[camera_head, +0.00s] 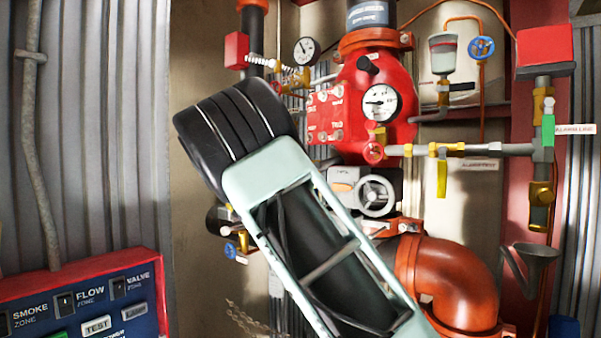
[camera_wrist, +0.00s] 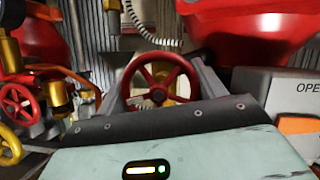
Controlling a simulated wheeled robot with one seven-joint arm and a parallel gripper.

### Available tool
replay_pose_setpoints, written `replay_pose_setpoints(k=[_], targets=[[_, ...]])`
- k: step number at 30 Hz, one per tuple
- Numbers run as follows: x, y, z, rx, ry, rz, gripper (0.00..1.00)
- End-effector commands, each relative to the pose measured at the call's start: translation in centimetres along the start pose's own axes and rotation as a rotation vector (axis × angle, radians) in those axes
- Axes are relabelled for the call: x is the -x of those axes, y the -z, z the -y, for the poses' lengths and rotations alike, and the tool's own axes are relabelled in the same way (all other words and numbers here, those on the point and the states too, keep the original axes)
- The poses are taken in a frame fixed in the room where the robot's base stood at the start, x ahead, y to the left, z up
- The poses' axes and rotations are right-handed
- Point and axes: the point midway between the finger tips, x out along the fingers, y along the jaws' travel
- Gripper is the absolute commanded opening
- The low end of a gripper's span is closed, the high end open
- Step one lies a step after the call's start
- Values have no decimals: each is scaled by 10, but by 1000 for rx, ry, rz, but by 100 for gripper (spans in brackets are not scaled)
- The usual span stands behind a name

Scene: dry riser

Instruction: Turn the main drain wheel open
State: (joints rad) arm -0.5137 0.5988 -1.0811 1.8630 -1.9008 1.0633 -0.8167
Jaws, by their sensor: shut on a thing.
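A red handwheel (camera_wrist: 160,82) with spokes stands in the middle of the wrist view, with a yellow brass part behind it. No label on it is readable, but it is the wheel at my gripper, which I take as the main drain wheel. My gripper (camera_wrist: 163,72) is shut on this wheel, with a grey finger on either side of its rim. The exact contact is partly hidden by the gripper's body. In the head view my arm covers both the gripper and this wheel.
A smaller red handwheel (camera_wrist: 18,104) and yellow fittings are close on the left. A pale box marked "OPE" (camera_wrist: 290,92) is close on the right. The red valve body (camera_head: 345,105), its gauge (camera_head: 380,103), a chrome handwheel (camera_head: 374,196) and an orange elbow pipe (camera_head: 455,275) crowd the area.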

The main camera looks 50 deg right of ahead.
Motion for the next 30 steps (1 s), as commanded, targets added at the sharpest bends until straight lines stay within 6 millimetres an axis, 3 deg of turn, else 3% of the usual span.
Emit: replay_pose_setpoints(k=[3, 4, 6, 17, 23, 30], targets=[[2, 3, -1, 5, -3, -5, 46], [2, 3, -1, 6, -3, -5, 78], [2, 3, -1, 5, -3, -4, 91], [6, 2, -1, 1, -1, -1, 91], [40, 4, -2, -1, -5, -2, 91], [97, 5, -2, -1, -6, -2, 91]])
